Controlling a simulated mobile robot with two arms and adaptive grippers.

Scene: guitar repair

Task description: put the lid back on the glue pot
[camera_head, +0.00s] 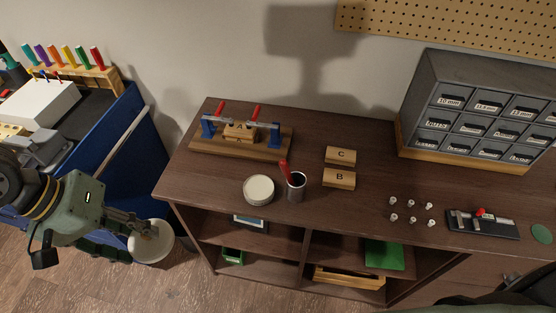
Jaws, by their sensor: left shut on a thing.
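My left gripper (136,226) is at the lower left, beyond the bench's left end. It is shut on a round cream-white piece, which appears to be the lid (152,246), and holds it clear of the bench, above the floor. A short round pot with a pale top, apparently the glue pot (258,190), stands upright near the bench's front edge, up and to the right of the gripper. I cannot tell whether its pale top is glue or a cover. My right gripper is not in view.
On the brown bench (370,211), a dark cup (297,190) with a red-handled tool stands just right of the pot. Behind are a clamp fixture (240,138) and wooden blocks C (341,155) and B (339,178). A blue cart (118,146) stands left of the bench.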

